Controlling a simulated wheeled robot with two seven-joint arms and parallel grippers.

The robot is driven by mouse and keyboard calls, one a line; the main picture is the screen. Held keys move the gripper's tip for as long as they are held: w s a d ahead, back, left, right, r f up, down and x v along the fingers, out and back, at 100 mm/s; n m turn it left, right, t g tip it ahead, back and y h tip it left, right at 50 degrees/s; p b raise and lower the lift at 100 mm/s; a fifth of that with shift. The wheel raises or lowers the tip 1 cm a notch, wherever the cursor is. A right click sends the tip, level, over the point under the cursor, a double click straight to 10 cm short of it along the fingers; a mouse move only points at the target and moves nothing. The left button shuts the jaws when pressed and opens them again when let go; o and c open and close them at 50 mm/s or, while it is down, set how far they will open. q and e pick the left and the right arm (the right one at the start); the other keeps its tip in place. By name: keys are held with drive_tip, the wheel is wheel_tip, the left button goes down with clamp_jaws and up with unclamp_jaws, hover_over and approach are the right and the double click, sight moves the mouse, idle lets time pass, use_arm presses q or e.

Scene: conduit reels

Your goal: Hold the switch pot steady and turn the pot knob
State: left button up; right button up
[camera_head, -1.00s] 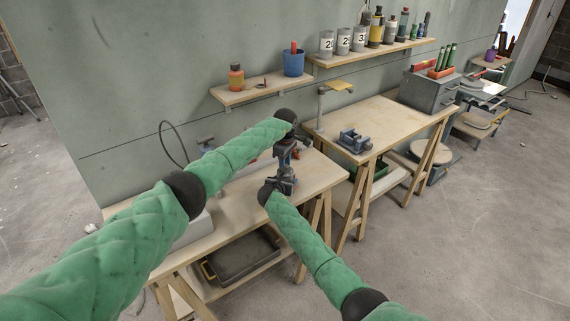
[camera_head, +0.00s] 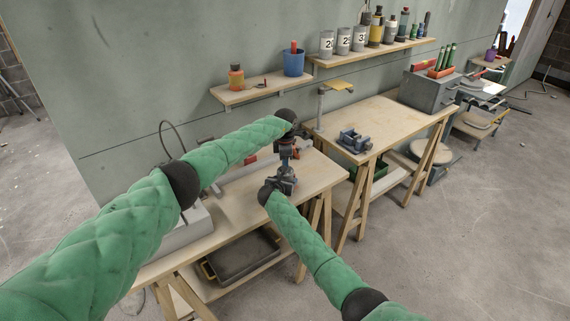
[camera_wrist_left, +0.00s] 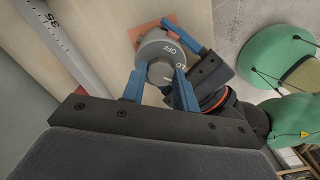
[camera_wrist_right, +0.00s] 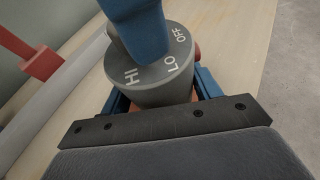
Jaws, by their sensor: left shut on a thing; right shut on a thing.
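The switch pot (camera_wrist_right: 150,88) is a grey cylinder with HI, LO and OFF on its top face; the left wrist view shows it too (camera_wrist_left: 167,45). It stands upright over the bench, above a reddish patch (camera_wrist_left: 148,28). My right gripper (camera_wrist_right: 163,92) is shut around the pot's body from the side. My left gripper (camera_wrist_left: 160,80) comes from above, its blue fingers shut on the pot knob (camera_wrist_left: 160,72) at the centre of the top. The fingers hide most of the knob, so its setting cannot be read. In the head view both grippers, left (camera_head: 286,152) and right (camera_head: 281,180), largely hide the pot.
A grey rail (camera_wrist_left: 62,40) with ruler marks lies along the bench (camera_head: 225,212). A red piece (camera_wrist_right: 38,62) stands on the rail. A second bench (camera_head: 385,118) with a small blue vise (camera_head: 354,141) is to the right. A wall shelf (camera_head: 258,92) hangs behind.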

use_arm(q)
drive_tip(key=n, duration=0.4)
drive_tip(key=shift+n, duration=0.3)
use_arm(e)
drive_tip(key=shift+a, duration=0.1)
use_arm(q)
drive_tip(key=n, duration=0.4)
drive_tip(key=shift+n, duration=0.3)
drive_tip(key=n, duration=0.4)
use_arm(e)
drive_tip(key=shift+s, duration=0.1)
use_arm(q)
drive_tip(key=shift+n, duration=2.1)
use_arm(e)
drive_tip(key=shift+f, duration=0.1)
use_arm(q)
drive_tip(key=o, duration=1)
drive_tip(key=shift+r, duration=0.1)
